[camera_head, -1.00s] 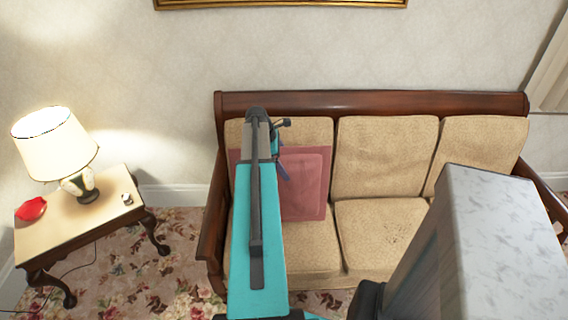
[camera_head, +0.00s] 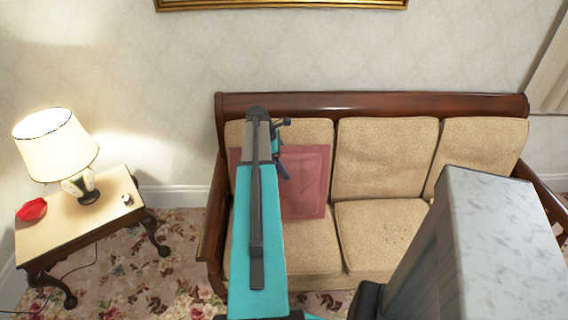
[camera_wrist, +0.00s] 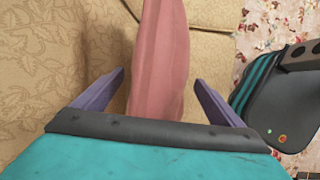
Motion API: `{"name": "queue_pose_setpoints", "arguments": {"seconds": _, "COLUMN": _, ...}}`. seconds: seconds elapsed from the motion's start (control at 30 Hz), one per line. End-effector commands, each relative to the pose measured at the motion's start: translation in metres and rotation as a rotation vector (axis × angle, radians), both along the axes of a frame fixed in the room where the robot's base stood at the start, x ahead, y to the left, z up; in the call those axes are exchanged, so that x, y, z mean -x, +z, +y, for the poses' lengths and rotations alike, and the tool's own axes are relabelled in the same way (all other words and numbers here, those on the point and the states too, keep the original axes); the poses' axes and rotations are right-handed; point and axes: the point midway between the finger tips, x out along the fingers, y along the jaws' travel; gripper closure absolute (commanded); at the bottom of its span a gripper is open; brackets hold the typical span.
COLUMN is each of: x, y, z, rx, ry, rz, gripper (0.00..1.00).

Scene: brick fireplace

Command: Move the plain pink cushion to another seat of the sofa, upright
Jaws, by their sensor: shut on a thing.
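The plain pink cushion (camera_head: 305,185) stands upright on the left seat of the sofa (camera_head: 385,235), in front of the left back cushion. My arm hides its middle part in the head view. In the wrist view the cushion (camera_wrist: 160,60) is seen edge-on, running up between the two purple fingers. My gripper (camera_wrist: 160,76) is shut on it, one finger on each side. In the head view my gripper (camera_head: 281,160) is at the cushion's upper middle. I cannot tell whether the cushion's lower edge touches the seat.
The middle seat (camera_head: 380,232) looks bare. The right seat is partly hidden by a grey block of my body. A side table (camera_head: 105,215) with a lit lamp (camera_head: 55,150) and a red dish (camera_head: 32,209) stands left of the sofa. The wooden sofa back (camera_head: 370,104) runs behind.

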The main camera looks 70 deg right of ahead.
Motion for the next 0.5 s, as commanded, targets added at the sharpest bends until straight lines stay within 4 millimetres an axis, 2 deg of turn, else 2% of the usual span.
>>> {"name": "queue_pose_setpoints", "arguments": {"seconds": 0.5, "x": -0.007, "y": -0.003, "z": -0.020, "rx": 0.003, "ry": -0.001, "rz": 0.000, "gripper": 0.64}}
